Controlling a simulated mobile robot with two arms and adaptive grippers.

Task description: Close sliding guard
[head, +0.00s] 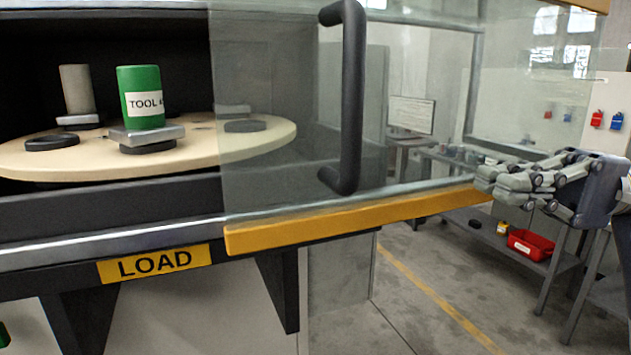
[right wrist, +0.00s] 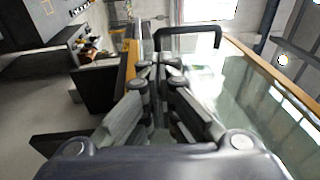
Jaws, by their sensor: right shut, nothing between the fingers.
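The sliding guard (head: 420,120) is a clear panel with a yellow bottom rail (head: 350,222) and a dark vertical handle (head: 353,95). It covers the right part of the opening; the left part is uncovered. My right gripper (head: 482,182) is at the right, in front of the panel near the right end of the rail, well right of the handle. Its fingers are together and empty. In the right wrist view the handle (right wrist: 188,32) shows beyond the fingertips, with a gap. I cannot tell whether the fingers touch the panel. My left gripper is out of view.
A round table (head: 60,160) inside the opening bears a green tool cylinder (head: 141,82) and a grey cylinder (head: 77,90). A yellow LOAD label (head: 155,264) is below the opening. A bench with a red bin (head: 531,244) stands at the back right.

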